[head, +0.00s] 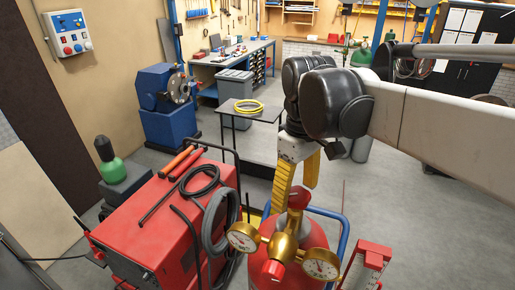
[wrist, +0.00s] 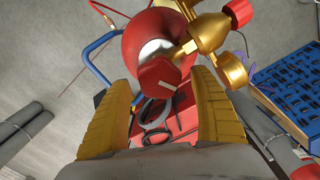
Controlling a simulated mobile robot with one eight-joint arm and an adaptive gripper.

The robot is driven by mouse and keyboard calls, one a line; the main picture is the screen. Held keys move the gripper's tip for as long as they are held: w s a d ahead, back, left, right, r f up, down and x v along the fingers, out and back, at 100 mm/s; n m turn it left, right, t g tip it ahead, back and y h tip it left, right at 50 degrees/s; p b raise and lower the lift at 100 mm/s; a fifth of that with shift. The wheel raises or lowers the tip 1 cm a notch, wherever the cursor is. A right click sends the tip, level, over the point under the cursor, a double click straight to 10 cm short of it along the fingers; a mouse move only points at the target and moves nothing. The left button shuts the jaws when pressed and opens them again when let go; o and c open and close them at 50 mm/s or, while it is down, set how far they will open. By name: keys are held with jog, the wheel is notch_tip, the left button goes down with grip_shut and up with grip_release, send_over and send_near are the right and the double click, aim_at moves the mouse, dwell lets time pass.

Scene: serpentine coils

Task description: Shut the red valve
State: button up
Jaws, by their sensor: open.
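The red valve (head: 299,197) is a faceted red knob with a pale mark, on top of the red gas cylinder (head: 312,240). It also shows in the wrist view (wrist: 158,80), in the gap between my fingertips, with a visible space on each side. My gripper (head: 297,190) has two yellow ribbed fingers, open and empty, pointing down at the valve in the head view. In the wrist view my gripper (wrist: 163,80) has one finger left and one right of the knob. I cannot tell whether the tips are level with it.
A brass regulator with two gauges (head: 283,247) and its own red knob (head: 273,270) sits close in front of the valve. A red machine (head: 160,225) with cables stands left. A blue cart handle (head: 344,232) bends round the cylinder. Grey floor (head: 420,200) is clear at right.

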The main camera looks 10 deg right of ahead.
jog(key=shift+f, duration=0.15)
jog(key=c, duration=1.2)
